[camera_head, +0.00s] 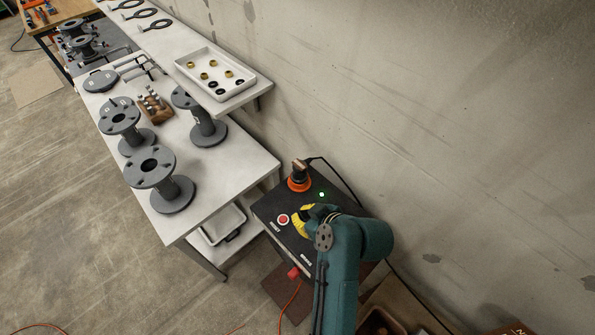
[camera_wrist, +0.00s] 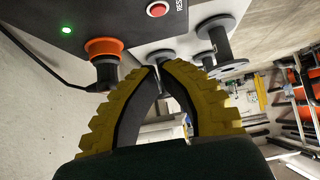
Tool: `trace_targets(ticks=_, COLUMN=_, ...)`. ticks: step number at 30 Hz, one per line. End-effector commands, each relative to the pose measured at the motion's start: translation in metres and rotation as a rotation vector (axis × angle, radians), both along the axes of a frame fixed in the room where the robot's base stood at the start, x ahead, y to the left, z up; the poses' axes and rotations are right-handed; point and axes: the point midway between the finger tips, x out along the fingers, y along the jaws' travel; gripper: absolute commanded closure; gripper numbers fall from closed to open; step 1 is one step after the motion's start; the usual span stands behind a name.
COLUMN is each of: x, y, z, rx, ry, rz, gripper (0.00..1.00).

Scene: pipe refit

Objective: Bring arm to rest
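My gripper (camera_head: 303,222) is over the dark control box (camera_head: 268,207) in the head view, at the end of my teal arm. In the wrist view its yellow fingers (camera_wrist: 160,67) lean together with their tips almost meeting. I see only background between them, so it holds nothing. An orange-collared tool or connector (camera_head: 299,176) stands upright on the box near the wall, apart from my gripper. It also shows in the wrist view (camera_wrist: 104,58), left of the fingers.
The box has a red button (camera_head: 283,219) and a lit green lamp (camera_head: 322,194). A pale bench (camera_head: 237,159) to the left holds several grey flanged pipe pieces (camera_head: 151,167). A shelf above it carries a white tray (camera_head: 249,92) of small rings. The wall is close on the right.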

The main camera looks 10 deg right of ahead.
Motion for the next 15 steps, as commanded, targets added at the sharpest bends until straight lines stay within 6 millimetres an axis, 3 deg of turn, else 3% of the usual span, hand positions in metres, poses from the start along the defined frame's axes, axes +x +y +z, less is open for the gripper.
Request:
trace_targets(ticks=7, x=0.000, y=0.001, z=0.003, rx=0.000, ry=-0.001, rz=0.002, gripper=1.00)
trace_targets(ticks=11, x=0.012, y=0.024, z=0.048, rx=-0.005, ry=-0.027, rz=0.048, gripper=1.00)
trace_targets(ticks=15, x=0.030, y=0.038, z=0.124, rx=-0.073, ry=-0.171, rz=0.062, gripper=1.00)
